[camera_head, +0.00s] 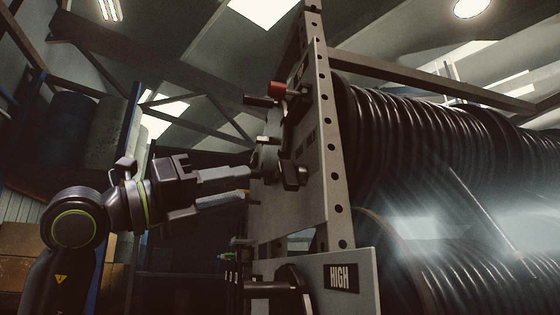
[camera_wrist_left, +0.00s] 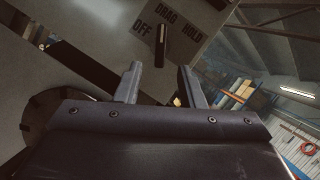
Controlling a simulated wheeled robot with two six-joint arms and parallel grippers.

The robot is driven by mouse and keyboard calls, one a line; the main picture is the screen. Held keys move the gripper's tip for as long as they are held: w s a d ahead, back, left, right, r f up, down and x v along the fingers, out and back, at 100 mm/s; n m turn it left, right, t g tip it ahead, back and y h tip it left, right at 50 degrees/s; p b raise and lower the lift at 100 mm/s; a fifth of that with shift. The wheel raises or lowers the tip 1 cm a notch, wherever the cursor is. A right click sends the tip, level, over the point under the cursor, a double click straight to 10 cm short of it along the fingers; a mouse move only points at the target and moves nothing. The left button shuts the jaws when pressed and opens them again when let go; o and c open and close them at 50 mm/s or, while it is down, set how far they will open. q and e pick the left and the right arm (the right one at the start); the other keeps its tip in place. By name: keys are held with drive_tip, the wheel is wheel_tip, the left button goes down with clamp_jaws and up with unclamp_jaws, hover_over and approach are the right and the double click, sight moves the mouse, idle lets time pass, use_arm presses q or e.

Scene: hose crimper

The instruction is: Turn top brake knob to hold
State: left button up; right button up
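In the left wrist view the brake knob (camera_wrist_left: 160,45) is a dark bar on a pale panel (camera_wrist_left: 100,30). The labels OFF, DRAG and HOLD stand around it, and its upper end lies just below DRAG. My left gripper (camera_wrist_left: 159,68) is open, one finger to each side of the knob's lower end in this view; I cannot tell whether they touch it. In the head view my left gripper (camera_head: 248,183) reaches from the left with parted fingers, tips close to the upright panel (camera_head: 312,170). My right gripper is not in view.
A red-tipped handle (camera_head: 277,89) juts from the panel above my gripper. A lower panel marked HIGH (camera_head: 345,278) carries a dark lever. Large black hose coils (camera_head: 430,130) fill the right side. Shelving with boxes (camera_wrist_left: 238,92) stands back right in the wrist view.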

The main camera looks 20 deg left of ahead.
sight(282, 176)
use_arm(q)
drive_tip(key=p+x, duration=0.4)
drive_tip(key=x, duration=0.4)
drive_tip(key=shift+r, duration=0.15)
drive_tip(key=shift+w+d+p, duration=0.25)
drive_tip(key=shift+w+p, duration=0.05)
drive_tip(key=shift+p, duration=0.1)
drive_tip(key=shift+c, duration=0.3)
drive_tip(key=c, duration=0.6)
drive_tip(key=shift+o, duration=0.2)
